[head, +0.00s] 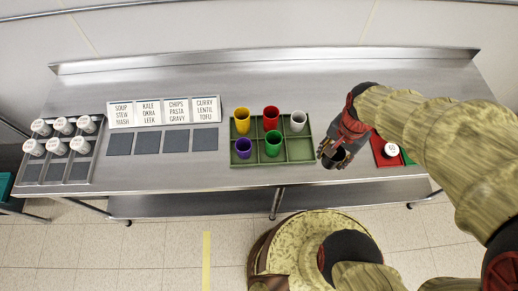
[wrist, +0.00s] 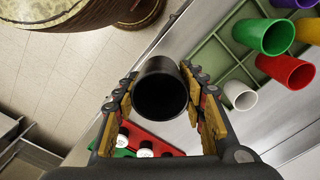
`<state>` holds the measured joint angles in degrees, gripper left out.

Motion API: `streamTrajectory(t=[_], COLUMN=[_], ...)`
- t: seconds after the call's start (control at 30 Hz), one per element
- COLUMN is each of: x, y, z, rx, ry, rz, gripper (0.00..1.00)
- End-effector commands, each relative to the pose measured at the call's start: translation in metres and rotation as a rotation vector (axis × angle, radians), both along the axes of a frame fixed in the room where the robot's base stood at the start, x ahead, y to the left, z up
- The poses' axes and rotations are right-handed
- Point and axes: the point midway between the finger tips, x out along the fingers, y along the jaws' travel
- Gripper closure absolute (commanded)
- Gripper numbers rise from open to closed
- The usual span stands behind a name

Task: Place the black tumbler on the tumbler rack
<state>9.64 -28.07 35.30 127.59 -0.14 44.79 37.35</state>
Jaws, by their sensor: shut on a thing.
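The black tumbler (wrist: 160,92) is between the two fingers of my gripper (wrist: 163,100) in the wrist view, its open mouth facing the camera. My gripper is shut on it. In the head view my gripper (head: 332,153) is just right of the green tumbler rack (head: 258,126), and the dark tumbler (head: 338,157) shows partly below the fingers. The rack is a compartmented tray. It holds a yellow, a red and a white tumbler in its back row and a purple and a green tumbler in its front row. The front right compartment (head: 299,150) is empty.
A red tray (head: 381,158) with a white-topped container (head: 391,149) lies right of my gripper. Word cards (head: 163,112) and dark squares (head: 162,142) are left of the rack. A tray (head: 93,168) of white-lidded containers stands far left. The counter's front edge is close.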

Motion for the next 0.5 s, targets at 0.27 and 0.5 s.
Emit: streamTrajectory(t=[0.27, 0.5], x=[0.000, 0.049], y=[0.007, 0.024], z=[-0.016, -0.040], rx=[0.001, 0.001], ry=[0.010, 0.012], rz=[0.034, 0.038], gripper=[0.84, 0.84])
